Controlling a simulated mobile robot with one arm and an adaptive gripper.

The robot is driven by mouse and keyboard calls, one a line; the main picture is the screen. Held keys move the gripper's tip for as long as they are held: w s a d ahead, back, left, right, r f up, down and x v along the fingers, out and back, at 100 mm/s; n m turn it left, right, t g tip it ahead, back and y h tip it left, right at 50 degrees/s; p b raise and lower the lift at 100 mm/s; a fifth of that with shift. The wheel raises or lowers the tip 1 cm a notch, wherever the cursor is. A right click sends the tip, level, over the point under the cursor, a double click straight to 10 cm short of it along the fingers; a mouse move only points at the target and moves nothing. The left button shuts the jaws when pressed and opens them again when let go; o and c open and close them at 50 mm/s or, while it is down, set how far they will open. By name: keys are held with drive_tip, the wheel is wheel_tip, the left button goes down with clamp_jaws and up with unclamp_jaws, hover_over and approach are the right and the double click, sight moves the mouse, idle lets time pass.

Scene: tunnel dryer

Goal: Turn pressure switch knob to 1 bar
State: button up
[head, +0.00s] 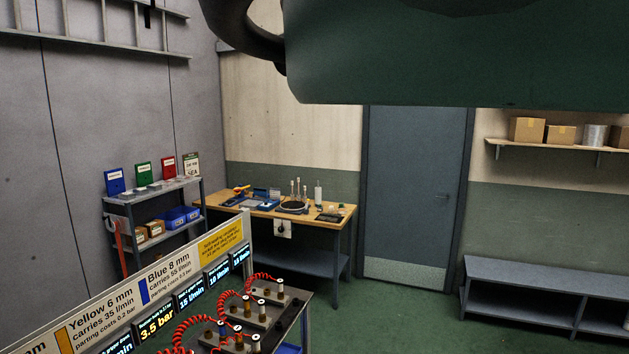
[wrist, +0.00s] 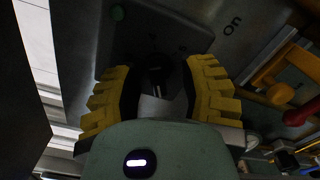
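In the wrist view my gripper (wrist: 158,75) has its two yellow ribbed fingers spread apart. A small dark knob (wrist: 155,78) on a dark panel (wrist: 150,38) sits between them, with a gap visible on each side. The panel is dim, so the knob's marks and setting cannot be read. The word "on" is printed on the surface right of the panel. My gripper does not show in the head view.
In the head view a row of displays (head: 157,323), one reading 3.5 bar, stands behind fittings with red coiled hoses (head: 190,325). A workbench (head: 335,222), a shelf rack (head: 160,196) and a door (head: 415,190) are farther back. In the wrist view a red-and-yellow part (wrist: 300,112) is close at right.

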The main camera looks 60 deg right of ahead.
drive_tip(key=v, duration=1.2)
idle(0.6)
